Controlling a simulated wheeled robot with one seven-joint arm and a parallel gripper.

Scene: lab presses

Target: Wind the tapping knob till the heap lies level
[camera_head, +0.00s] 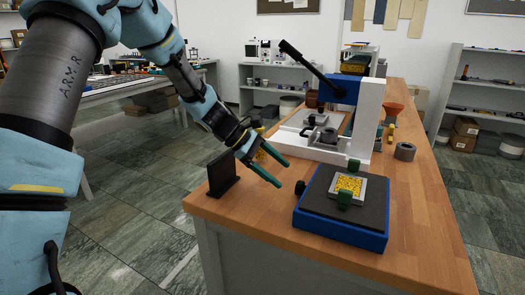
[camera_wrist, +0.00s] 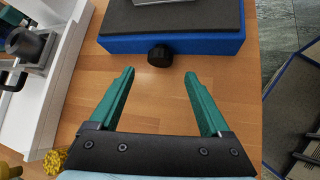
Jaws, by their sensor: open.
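The tapping device has a blue base (camera_head: 340,229) with a dark grey top (camera_head: 318,190). A black knob (camera_head: 300,188) sticks out of its left side. On top, a pale square frame (camera_head: 336,197) between two green blocks holds a heap of yellow grains (camera_head: 349,184); I cannot tell how level it lies. My gripper (camera_head: 284,176) is open and empty, its green fingers pointing at the knob from the left. In the wrist view the knob (camera_wrist: 160,56) lies just beyond the fingertips, roughly midway between them, not touching. The heap is out of that view.
A white and blue lever press (camera_head: 370,120) stands behind on the wooden bench (camera_head: 420,190). A dark upright plate (camera_head: 222,172) stands near the bench's left edge. A grey ring (camera_head: 405,151) lies at the right. The bench front right is clear.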

